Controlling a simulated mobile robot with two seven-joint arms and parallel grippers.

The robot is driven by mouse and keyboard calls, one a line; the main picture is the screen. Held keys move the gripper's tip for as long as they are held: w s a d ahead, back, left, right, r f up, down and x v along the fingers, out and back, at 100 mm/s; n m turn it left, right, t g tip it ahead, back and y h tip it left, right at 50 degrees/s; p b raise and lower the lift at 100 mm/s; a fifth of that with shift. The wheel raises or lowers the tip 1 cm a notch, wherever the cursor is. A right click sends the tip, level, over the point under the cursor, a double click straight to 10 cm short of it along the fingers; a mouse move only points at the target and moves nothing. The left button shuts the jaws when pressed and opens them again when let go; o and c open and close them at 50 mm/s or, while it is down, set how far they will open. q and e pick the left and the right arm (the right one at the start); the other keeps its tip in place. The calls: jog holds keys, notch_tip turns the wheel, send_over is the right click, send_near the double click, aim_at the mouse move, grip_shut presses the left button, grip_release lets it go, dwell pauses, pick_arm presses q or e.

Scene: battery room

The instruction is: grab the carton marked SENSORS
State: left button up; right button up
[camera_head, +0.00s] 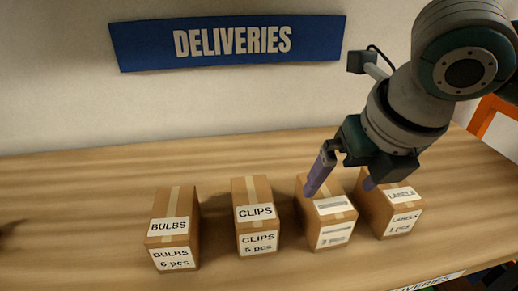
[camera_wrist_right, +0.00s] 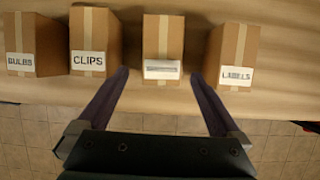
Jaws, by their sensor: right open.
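No carton in view shows a readable SENSORS mark. The third carton from the left (camera_head: 333,222) has white labels whose print I cannot read; it also shows in the right wrist view (camera_wrist_right: 163,38). My right gripper (camera_head: 340,187) is open and empty. In the head view its left finger overlaps the third carton's top, and its right finger shows between that carton and the LABELS carton. In the right wrist view (camera_wrist_right: 160,74) the two fingertips lie on either side of the third carton's near face. I cannot tell whether they touch it. My left gripper is not in view.
The BULBS carton (camera_head: 172,232), CLIPS carton (camera_head: 255,218) and LABELS carton (camera_head: 395,210) stand in the same row on the wooden table (camera_head: 90,190). Gaps between cartons are narrow. A blue DELIVERIES sign (camera_head: 150,48) hangs on the wall behind.

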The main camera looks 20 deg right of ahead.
aim_at(331, 199)
jog(key=shift+w+d+f+n, duration=0.2)
jog(key=shift+d+f+n, duration=0.1)
jog(key=shift+f, duration=0.25)
jog(key=b+x, duration=0.1)
jog(key=x, duration=0.3)
jog(key=shift+w+f, duration=0.2)
jog(key=shift+f, duration=0.15)
jog(key=b+x, duration=0.1)
jog(key=x, duration=0.3)
jog(key=shift+w+f, duration=0.25)
jog(key=shift+f, duration=0.1)
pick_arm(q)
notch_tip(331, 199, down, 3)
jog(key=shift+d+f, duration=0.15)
pick_arm(e)
jog(key=shift+c, duration=0.4)
jog(key=shift+r, duration=0.1)
jog(key=c, duration=1.4)
